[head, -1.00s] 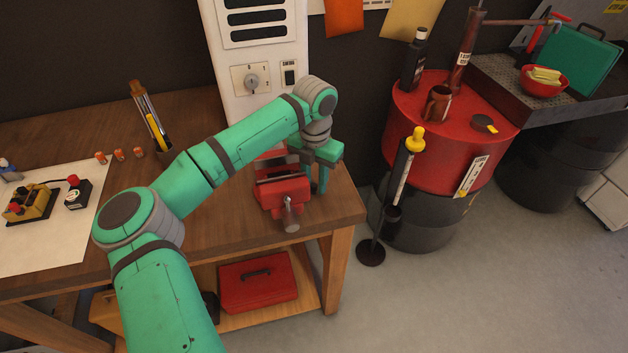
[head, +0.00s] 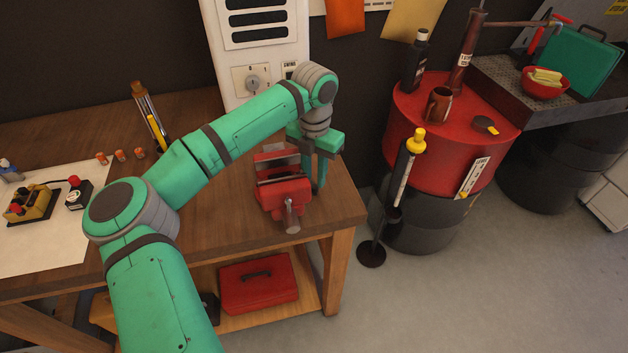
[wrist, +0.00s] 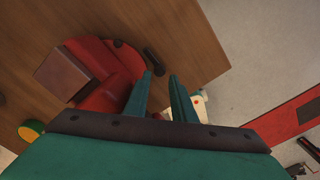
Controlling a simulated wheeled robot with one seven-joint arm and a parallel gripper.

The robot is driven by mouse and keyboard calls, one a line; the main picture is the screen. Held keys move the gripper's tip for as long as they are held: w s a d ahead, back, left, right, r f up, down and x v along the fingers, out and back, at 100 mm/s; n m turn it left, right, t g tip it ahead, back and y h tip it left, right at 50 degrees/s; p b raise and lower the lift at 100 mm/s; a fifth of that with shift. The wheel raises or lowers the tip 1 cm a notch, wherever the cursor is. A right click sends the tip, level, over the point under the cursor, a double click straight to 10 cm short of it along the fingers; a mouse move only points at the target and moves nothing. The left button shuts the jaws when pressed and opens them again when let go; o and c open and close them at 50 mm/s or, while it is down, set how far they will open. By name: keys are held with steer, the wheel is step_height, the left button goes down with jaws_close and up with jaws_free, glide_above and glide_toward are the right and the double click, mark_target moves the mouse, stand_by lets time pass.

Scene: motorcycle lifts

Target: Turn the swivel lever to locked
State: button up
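A red bench vise (head: 285,192) stands at the right front corner of the wooden workbench, with its grey handle facing the front. In the wrist view its red body and round base (wrist: 105,92) show at upper left. A short dark lever (wrist: 153,62) sticks out beside the round base, just beyond my fingertips; it looks like the swivel lever. It is hidden in the head view. My gripper (head: 318,185) points down at the right side of the vise. In the wrist view my gripper (wrist: 161,75) has its two fingers apart with nothing between them, the left finger nearest the lever.
A white panel with a dial (head: 252,83) stands behind the vise. A red drum (head: 435,130) and a yellow-topped post (head: 400,185) stand to the right. A control box (head: 30,205) lies on the left. The bench right of the vise is clear.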

mark_target(314, 186)
steer(key=r, duration=0.5)
steer(key=shift+w+a, duration=0.15)
steer(key=shift+w, duration=0.05)
